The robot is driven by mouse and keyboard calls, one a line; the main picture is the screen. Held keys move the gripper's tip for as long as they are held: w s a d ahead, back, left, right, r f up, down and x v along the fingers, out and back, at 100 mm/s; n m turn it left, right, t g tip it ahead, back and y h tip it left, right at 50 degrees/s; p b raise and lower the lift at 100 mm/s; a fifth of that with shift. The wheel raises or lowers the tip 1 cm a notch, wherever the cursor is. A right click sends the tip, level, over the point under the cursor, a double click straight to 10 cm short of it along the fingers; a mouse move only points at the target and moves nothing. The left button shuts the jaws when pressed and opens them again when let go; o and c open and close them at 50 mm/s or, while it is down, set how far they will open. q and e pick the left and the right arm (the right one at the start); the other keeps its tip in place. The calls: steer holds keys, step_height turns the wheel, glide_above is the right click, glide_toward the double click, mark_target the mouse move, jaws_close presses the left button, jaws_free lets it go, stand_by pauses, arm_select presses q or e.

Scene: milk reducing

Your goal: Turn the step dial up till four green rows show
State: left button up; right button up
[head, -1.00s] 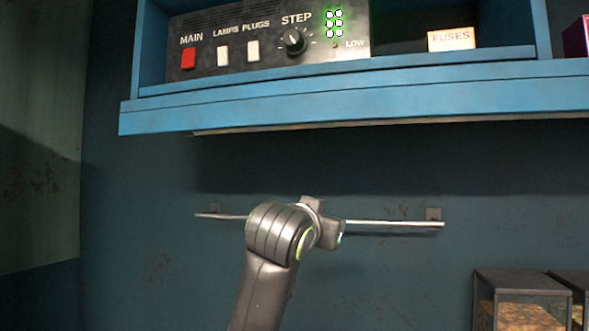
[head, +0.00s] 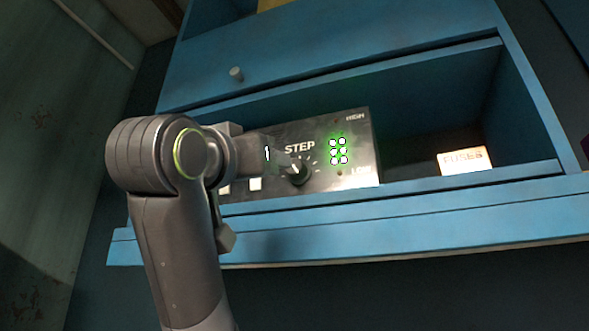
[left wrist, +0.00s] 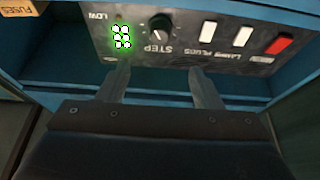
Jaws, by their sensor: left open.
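The black step dial (head: 300,175) is on the dark control panel (head: 358,174) in the blue cabinet. To its right, green lamps (head: 338,151) glow in three rows of two. The left wrist view shows the panel upside down, with the dial (left wrist: 160,26) and the lit green lamps (left wrist: 122,37). My left gripper (left wrist: 160,72) is open and empty. Its two fingertips point at the panel, and the dial lies beyond the gap between them. My right gripper is out of view.
Two white switches and a red switch (left wrist: 282,43) sit beside the dial; my arm hides part of them in the head view. A blue shelf edge (head: 450,243) runs below the panel. A fuses box (head: 464,160) stands to the right, with free shelf between.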

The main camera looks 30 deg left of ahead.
mark_target(293, 169)
arm_select(q)
steer(key=p+x, duration=0.7)
steer(key=x, duration=0.8)
steer(key=shift+w+a+r+p, duration=0.2)
steer(key=shift+w+p, duration=0.2)
steer(key=shift+w, duration=0.25)
steer(key=shift+s, duration=0.1)
steer(key=c, duration=1)
